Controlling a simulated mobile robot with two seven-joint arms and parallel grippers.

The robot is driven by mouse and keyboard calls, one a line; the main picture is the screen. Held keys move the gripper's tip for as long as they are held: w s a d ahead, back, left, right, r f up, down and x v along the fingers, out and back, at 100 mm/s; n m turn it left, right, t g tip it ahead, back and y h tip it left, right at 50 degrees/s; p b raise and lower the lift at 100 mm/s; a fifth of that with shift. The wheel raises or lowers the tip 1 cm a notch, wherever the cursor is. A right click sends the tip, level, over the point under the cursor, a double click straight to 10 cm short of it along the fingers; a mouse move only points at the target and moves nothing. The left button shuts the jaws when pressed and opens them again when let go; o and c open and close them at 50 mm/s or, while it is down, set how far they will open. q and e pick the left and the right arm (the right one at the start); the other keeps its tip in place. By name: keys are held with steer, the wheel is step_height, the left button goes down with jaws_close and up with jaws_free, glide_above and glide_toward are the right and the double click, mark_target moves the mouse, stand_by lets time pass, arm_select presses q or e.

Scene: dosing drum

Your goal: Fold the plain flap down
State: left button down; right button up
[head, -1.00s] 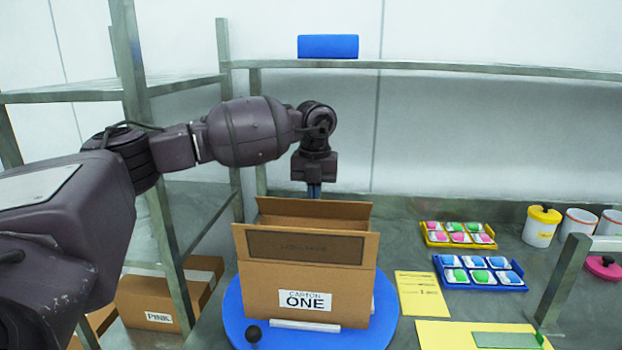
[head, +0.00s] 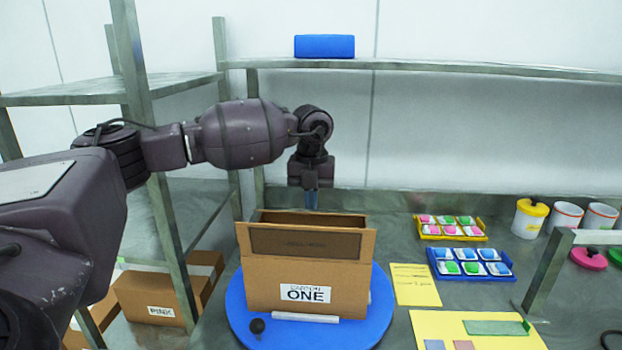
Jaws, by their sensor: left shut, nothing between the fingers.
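The carton (head: 262,285), labelled "CARTON ONE", stands upright on a round blue turntable (head: 378,325). Its near flap (head: 305,243) stands up and carries a dark printed panel. Behind it a plain far flap (head: 330,219) shows only as a thin strip along the top, so its exact angle is hard to tell. My left gripper (head: 311,200) points down just behind the carton's back edge, shut and empty. Its fingertips are near the far flap; I cannot tell if they touch it. My right gripper is not in view.
A yellow tray (head: 420,232) and a blue tray (head: 437,272) of coloured packs lie to the right. Yellow sheets (head: 415,285) lie beside the turntable. Canisters (head: 529,219) stand at far right. A shelf post (head: 170,245) rises at left. A blue block (head: 324,46) sits on the high shelf.

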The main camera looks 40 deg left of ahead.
arm_select(q)
steer(key=shift+s+f, duration=0.1)
steer(key=shift+f, duration=0.05)
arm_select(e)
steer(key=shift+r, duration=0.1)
arm_select(q)
steer(key=shift+s+d+f+p, duration=0.3)
steer(key=shift+s+d+f, duration=0.1)
steer(key=shift+s+f, duration=0.25)
steer(key=shift+w+f, duration=0.1)
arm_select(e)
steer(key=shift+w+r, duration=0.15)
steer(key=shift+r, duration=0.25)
arm_select(q)
steer(key=shift+f, duration=0.95)
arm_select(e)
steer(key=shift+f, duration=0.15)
arm_select(q)
steer(key=shift+r+p, duration=1.75)
steer(key=shift+r, duration=2.3)
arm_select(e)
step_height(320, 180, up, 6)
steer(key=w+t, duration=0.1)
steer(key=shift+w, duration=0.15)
